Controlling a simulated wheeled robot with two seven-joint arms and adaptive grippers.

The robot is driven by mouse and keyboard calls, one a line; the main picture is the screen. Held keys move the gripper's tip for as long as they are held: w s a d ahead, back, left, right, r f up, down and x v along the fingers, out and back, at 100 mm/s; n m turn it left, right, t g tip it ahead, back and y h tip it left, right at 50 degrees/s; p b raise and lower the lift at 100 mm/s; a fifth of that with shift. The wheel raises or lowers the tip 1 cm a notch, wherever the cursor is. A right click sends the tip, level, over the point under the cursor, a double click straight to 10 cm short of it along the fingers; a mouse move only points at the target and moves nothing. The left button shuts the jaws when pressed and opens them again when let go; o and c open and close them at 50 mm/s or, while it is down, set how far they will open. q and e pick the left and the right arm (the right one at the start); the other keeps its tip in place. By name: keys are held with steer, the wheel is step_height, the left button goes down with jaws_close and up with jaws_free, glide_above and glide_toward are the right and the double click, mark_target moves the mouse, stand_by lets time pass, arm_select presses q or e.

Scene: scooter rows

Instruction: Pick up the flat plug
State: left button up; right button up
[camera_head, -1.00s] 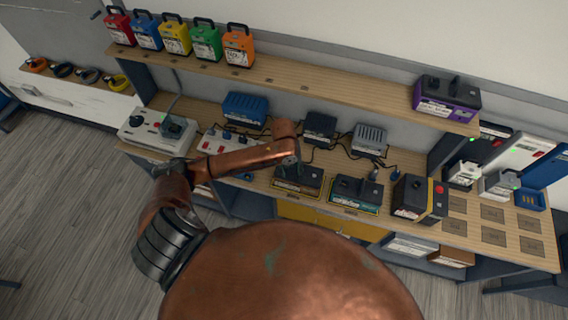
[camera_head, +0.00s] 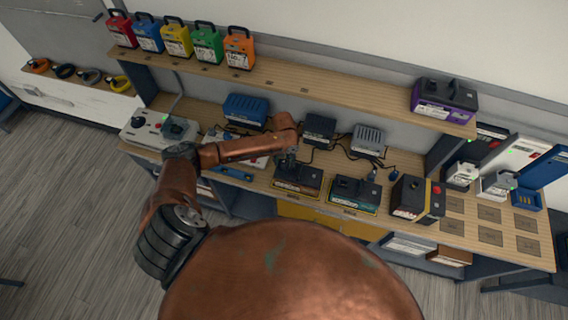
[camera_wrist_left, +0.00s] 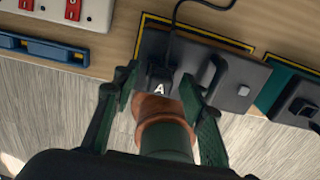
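My left gripper (camera_head: 290,160) hangs over a dark battery unit (camera_head: 297,183) on the bench in the head view. In the left wrist view its two green-tinted fingers (camera_wrist_left: 158,105) are spread apart. A small black plug marked "A" (camera_wrist_left: 159,80), with a black cable rising from it, lies at the near edge of the dark unit, just beyond and between the fingertips. I cannot tell whether the fingers touch it. I cannot tell from its shape whether this is the flat plug. My right gripper is not in view.
A second dark unit (camera_head: 354,190) and a black-yellow one (camera_head: 418,198) stand to the right. A power strip with red switches (camera_wrist_left: 72,8) lies to the left. Chargers (camera_head: 369,139) stand behind with loose cables. An upper shelf (camera_head: 300,88) overhangs the back.

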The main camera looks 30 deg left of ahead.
arm_select(q)
steer(key=shift+f, duration=0.1)
steer(key=shift+c, duration=0.2)
jaws_close()
stand_by(0.5)
